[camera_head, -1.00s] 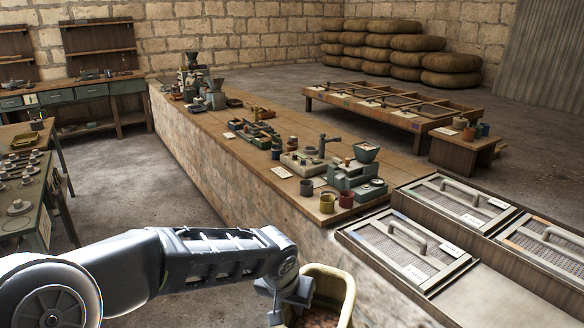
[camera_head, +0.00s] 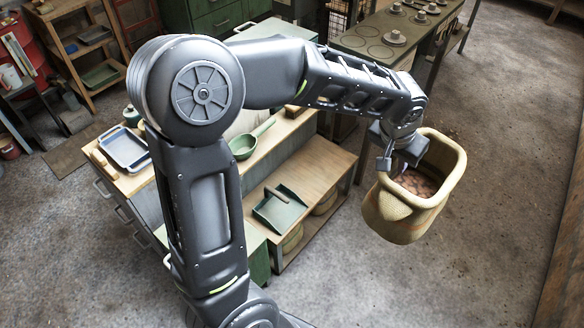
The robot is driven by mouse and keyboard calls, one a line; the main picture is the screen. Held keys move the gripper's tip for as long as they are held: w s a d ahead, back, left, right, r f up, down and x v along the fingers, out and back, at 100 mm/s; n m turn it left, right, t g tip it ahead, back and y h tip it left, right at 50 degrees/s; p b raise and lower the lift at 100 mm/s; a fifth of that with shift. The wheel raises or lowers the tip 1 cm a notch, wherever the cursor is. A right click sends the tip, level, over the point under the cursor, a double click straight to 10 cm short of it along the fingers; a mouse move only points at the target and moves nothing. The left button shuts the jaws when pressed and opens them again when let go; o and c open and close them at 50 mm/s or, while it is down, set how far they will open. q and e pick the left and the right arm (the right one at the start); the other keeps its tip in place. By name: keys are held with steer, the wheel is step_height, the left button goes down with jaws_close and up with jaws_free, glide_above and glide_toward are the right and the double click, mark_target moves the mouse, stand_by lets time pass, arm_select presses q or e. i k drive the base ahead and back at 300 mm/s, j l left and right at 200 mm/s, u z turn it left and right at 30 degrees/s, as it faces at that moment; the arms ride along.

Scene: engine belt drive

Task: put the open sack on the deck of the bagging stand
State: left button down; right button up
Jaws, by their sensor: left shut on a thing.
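The open sack (camera_head: 405,215) is tan with a thick rolled rim and brown contents inside. It hangs roughly upright at the right of the head view, above the concrete floor. My left gripper (camera_head: 398,160) is shut on the near-left part of its rim. Left of the sack is a low stand with a wooden deck (camera_head: 318,165); a green dustpan-like scoop (camera_head: 280,208) lies on it. I cannot tell for certain that this is the bagging stand. My right gripper is out of view.
A higher wooden top holds a green ladle-like scoop (camera_head: 250,143) and a metal tray (camera_head: 124,147). A green table with cups (camera_head: 395,38) stands behind. My left arm hides part of the benches. The floor (camera_head: 480,250) right of the sack is clear.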

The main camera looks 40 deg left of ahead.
mark_target(330, 170)
steer(key=i+j, duration=0.25)
steer(key=i, duration=0.2)
steer(key=i+j, duration=0.25)
steer(key=i, duration=0.15)
steer(key=j+u, duration=0.05)
